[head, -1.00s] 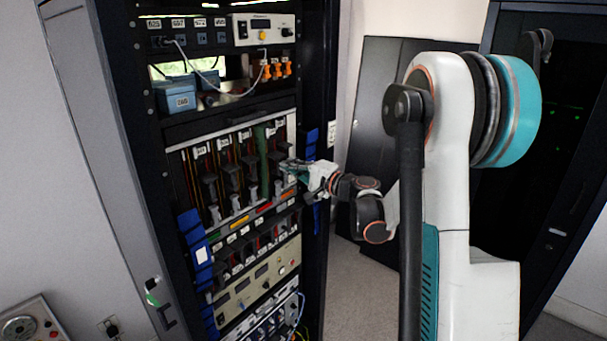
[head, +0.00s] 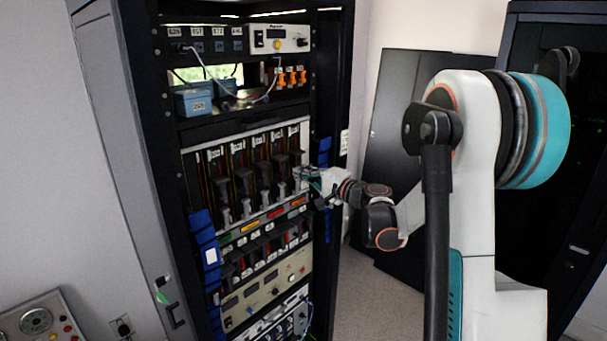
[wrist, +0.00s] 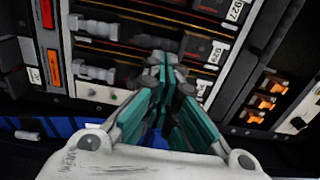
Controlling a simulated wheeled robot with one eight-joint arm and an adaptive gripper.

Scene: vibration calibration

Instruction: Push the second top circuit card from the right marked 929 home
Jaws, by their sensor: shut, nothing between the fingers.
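The top row of circuit cards stands upright in the white-framed cage of the rack, each with a white label at its top. The second card from the right (head: 276,135) sits in line with its neighbours in the head view. A label reading 929 (wrist: 216,52) shows in the wrist view beside the fingertips. My gripper (head: 303,178) is at the right end of this row, in front of the card faces. In the wrist view its teal fingers (wrist: 166,68) are shut and empty, close to the cards. They hide part of the card fronts, and contact cannot be told.
A lower card row (head: 265,247) lies below coloured tabs. Orange connectors (head: 291,77) and a blue box (head: 194,101) are above. Blue cable covers (head: 206,240) flank the cage. Floor (head: 340,290) right of the rack is clear.

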